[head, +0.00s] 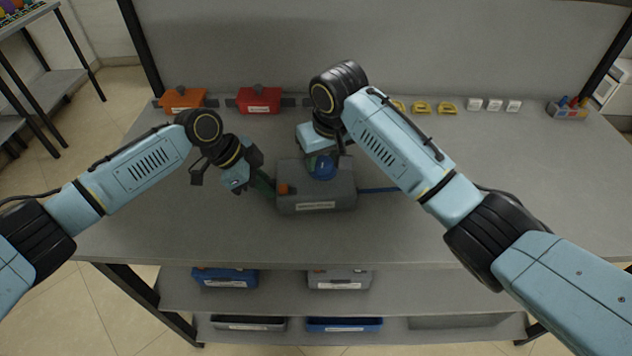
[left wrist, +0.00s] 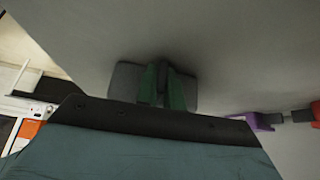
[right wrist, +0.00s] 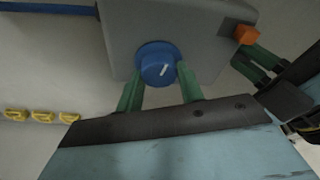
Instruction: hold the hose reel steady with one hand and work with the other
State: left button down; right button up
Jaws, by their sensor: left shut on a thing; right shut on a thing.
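A grey box (head: 316,192) with a front label sits mid-table, a blue line (head: 378,190) running from its right side. No open reel shows; this box is the only thing with a hose-like line. It has a blue knob (head: 322,168) on top and an orange piece (head: 283,188) at its left. My left gripper (head: 264,184) is shut at the box's left side, on a dark part between its green fingers (left wrist: 162,88); the box mostly hides what that is. My right gripper (right wrist: 160,82) is shut on the blue knob, one finger either side; my arm partly covers it in the head view.
Yellow pieces (head: 421,107), white blocks (head: 494,105) and a small holder (head: 567,110) line the back right. Shelves below hold more bins (head: 225,278). The table's front left is clear.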

jog(key=m+h, duration=0.1)
jog(key=m, duration=0.6)
jog(key=shift+a+h, duration=0.1)
jog(key=shift+h, duration=0.3)
jog(key=m+h, duration=0.1)
jog(key=m, duration=0.5)
jog(key=o, duration=0.7)
jog(key=shift+o, duration=0.2)
